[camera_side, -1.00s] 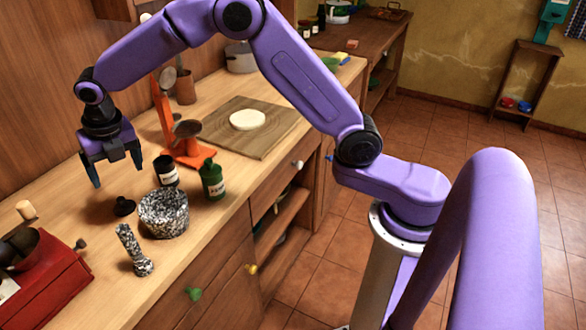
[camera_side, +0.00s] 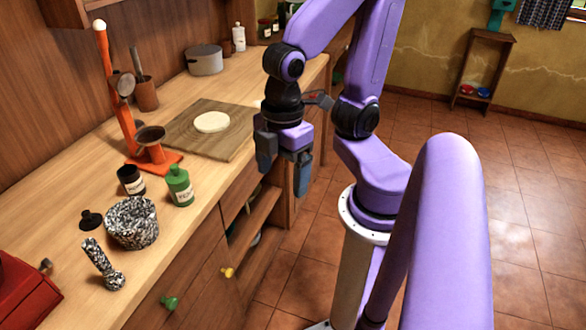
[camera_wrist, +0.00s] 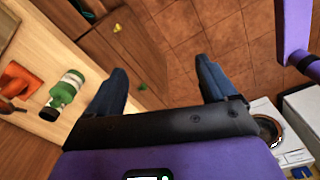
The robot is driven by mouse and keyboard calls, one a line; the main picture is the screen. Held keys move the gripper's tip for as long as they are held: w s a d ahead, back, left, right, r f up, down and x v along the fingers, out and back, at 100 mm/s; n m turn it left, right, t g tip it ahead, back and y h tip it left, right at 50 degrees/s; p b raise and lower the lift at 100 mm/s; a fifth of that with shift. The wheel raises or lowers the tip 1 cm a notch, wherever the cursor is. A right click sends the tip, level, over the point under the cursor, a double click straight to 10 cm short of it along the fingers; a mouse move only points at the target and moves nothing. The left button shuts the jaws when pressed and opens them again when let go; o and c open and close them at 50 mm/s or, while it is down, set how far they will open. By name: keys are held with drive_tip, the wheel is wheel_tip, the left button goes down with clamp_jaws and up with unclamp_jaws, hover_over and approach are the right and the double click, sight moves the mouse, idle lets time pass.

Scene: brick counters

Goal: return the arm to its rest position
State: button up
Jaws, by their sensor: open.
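My gripper (camera_side: 284,172) is purple and dark with blue fingers. In the side view it hangs pointing down in front of the counter's edge, near the cutting board's right side. Its fingers are apart and nothing is between them. In the wrist view my gripper (camera_wrist: 163,85) also shows both blue fingers spread, with the tiled floor and drawer fronts beyond them. My purple arm is folded in, with the gripper near my column.
The counter (camera_side: 80,195) holds a green bottle (camera_side: 179,186), a dark jar (camera_side: 131,181), a speckled mortar (camera_side: 131,223), a pestle (camera_side: 103,264), an orange stand (camera_side: 153,160) and a cutting board (camera_side: 186,126) with a pale round piece (camera_side: 211,122).

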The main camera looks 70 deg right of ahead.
drive_tip(key=shift+s+d+f+m, duration=0.25)
drive_tip(key=shift+s+d+m, duration=0.25)
drive_tip(key=shift+s+d, duration=0.3)
